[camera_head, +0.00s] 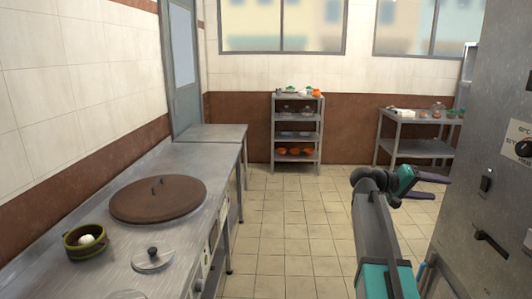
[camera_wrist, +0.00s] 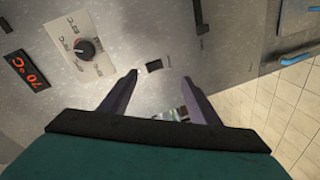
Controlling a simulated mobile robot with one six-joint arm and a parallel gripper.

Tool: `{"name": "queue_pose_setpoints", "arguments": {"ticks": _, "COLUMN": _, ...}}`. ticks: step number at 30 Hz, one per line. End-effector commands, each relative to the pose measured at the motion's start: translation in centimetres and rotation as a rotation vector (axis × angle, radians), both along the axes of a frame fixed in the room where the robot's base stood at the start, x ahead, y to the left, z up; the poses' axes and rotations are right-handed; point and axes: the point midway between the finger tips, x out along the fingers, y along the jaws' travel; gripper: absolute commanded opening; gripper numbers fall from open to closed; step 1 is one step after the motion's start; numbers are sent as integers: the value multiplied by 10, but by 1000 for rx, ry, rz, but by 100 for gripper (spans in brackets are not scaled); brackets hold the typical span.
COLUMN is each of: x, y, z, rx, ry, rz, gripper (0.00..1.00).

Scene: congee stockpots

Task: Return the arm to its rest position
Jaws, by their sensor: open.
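My gripper (camera_head: 428,186) is at the end of my arm at the right of the head view, in front of a tall steel cabinet. Its two purple fingers point to the right, toward the cabinet. In the wrist view my gripper (camera_wrist: 160,85) has its two fingers spread apart, with nothing held between them. The cabinet front (camera_wrist: 225,60) fills most of the view beyond the fingertips. I cannot tell the exact gap between the fingertips and the cabinet.
The steel cabinet (camera_head: 490,190) has a dial and handles. A counter at left bears a large brown lid (camera_head: 158,198), a small lid (camera_head: 153,260) and a green pot (camera_head: 86,241). A shelf rack (camera_head: 297,130) stands at the back. The tiled floor (camera_head: 290,225) between is clear.

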Motion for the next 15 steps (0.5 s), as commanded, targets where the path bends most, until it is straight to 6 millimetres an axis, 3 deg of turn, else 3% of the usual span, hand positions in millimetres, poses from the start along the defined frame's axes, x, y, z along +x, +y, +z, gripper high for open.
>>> {"name": "queue_pose_setpoints", "arguments": {"ticks": 7, "x": 8, "y": 21, "z": -86, "rx": 72, "ry": 99, "rz": 37, "gripper": 56}}
{"name": "queue_pose_setpoints", "arguments": {"ticks": 15, "x": 3, "y": 46, "z": -182, "rx": 168, "ry": 203, "rz": 75, "gripper": 56}}
